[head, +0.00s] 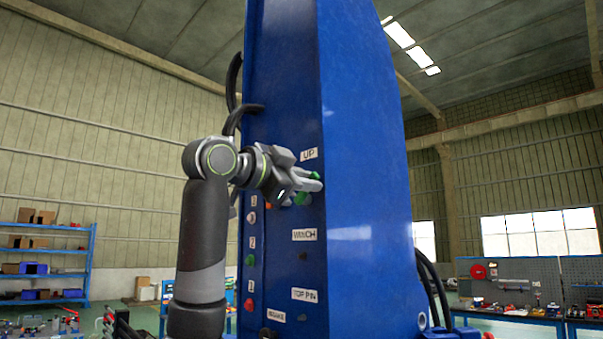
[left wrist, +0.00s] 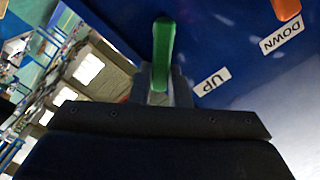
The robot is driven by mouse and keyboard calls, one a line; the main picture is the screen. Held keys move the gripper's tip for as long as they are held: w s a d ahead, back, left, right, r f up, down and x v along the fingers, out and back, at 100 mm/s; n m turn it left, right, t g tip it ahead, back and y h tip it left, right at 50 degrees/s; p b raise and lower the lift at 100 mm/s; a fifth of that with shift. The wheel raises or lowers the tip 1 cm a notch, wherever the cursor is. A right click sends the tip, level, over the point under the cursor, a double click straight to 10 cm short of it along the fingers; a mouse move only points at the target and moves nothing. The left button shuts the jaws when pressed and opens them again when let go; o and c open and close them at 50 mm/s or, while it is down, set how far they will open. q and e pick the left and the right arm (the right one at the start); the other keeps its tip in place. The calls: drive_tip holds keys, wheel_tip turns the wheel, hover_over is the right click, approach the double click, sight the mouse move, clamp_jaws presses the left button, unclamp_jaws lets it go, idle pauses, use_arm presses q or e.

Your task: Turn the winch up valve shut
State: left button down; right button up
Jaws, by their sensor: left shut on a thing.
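The winch up valve is a green lever handle (head: 303,199) on the blue crane column, just below the "UP" label (head: 309,154) and above the "WINCH" label (head: 304,235). My left gripper (head: 312,182) reaches it from the left and is shut on the green handle; its fingers hide part of it. In the left wrist view the green handle (left wrist: 163,55) stands upright in the picture between the fingers, beside the upside-down "UP" label (left wrist: 212,82). An orange handle (left wrist: 286,8) shows at the top right near the "DOWN" label (left wrist: 282,35). My right gripper is in neither view.
The blue column (head: 365,190) fills the middle, with numbered buttons on its left part and a "TOP PIN" label (head: 305,295) lower down. Black hoses (head: 234,85) hang at its left edge. Blue shelves (head: 45,262) and workbenches stand far behind.

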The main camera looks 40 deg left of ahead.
sight(323, 198)
use_arm(q)
drive_tip(key=shift+d+f+m+p, duration=0.2)
drive_tip(key=shift+f+m+p, duration=0.35)
drive_tip(key=shift+m, duration=0.85)
drive_tip(key=shift+d+f+m+p, duration=0.15)
drive_tip(key=shift+f+m+p, duration=0.3)
drive_tip(key=shift+m, duration=0.95)
drive_tip(key=shift+d+f+m+p, duration=0.2)
drive_tip(key=shift+f+m+p, duration=0.35)
drive_tip(key=shift+m, duration=0.85)
drive_tip(key=c, duration=1.4)
unclamp_jaws()
drive_tip(key=shift+o, duration=0.2)
